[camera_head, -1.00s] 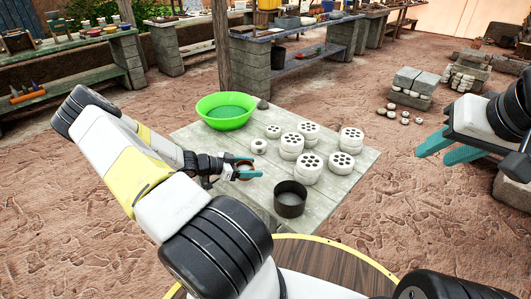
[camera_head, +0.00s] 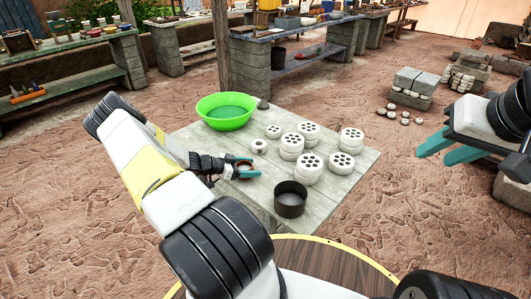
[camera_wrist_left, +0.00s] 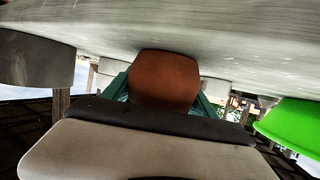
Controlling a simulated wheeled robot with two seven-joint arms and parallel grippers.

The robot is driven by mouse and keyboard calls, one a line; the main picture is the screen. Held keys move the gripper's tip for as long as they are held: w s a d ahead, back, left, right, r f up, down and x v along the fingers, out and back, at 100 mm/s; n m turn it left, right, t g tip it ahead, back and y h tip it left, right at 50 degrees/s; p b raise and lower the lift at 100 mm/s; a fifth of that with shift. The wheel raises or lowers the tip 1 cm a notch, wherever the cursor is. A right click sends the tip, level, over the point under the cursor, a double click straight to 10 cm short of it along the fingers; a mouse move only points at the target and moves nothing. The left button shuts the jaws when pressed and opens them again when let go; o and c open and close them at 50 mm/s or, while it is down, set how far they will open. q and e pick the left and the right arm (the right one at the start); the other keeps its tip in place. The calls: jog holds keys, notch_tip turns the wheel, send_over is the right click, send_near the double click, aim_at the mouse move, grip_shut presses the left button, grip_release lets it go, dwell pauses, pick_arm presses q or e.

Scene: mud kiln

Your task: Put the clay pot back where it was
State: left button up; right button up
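The clay pot is a small brown vessel that shows large in the left wrist view (camera_wrist_left: 165,80), between the teal fingers. In the head view only a bit of its brown rim (camera_head: 244,166) shows. My left gripper (camera_head: 243,168) is shut on the pot at the left side of the grey wooden table (camera_head: 250,202). The pot is close to the tabletop; I cannot tell whether it touches it. My right gripper (camera_head: 448,148) is open and empty, off to the right of the table.
Bare tabletop lies between the left gripper and the tin.

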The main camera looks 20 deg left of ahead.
pick_arm(q)
jog(key=o, duration=0.3)
jog(key=shift+r, duration=0.1)
jog(key=v, duration=1.2)
jog(key=s+d+r+n+g+y, duration=0.15)
jog(key=d+r+g, duration=0.25)
jog(key=d+r, duration=0.6)
jog(key=s+d+r+g+y, duration=0.1)
jog(key=d+r+g+y, duration=0.15)
jog(key=d+r, duration=0.8)
jog(key=s+d+r+n+t+y, duration=0.1)
jog(key=s+d+r+n, duration=0.1)
jog(key=s+r, duration=0.3)
jog(key=s+d+r+n+t+y, duration=0.1)
jog(key=s+d+r+n, duration=0.1)
jog(key=s+r, duration=0.4)
jog(key=s+d+r+n+t+y, duration=0.1)
jog(key=s+d+r+n, duration=0.2)
jog(key=s+r, duration=0.2)
jog(key=shift+s+d+r, duration=0.15)
jog(key=shift+s+d, duration=0.15)
jog(key=shift+s, duration=0.2)
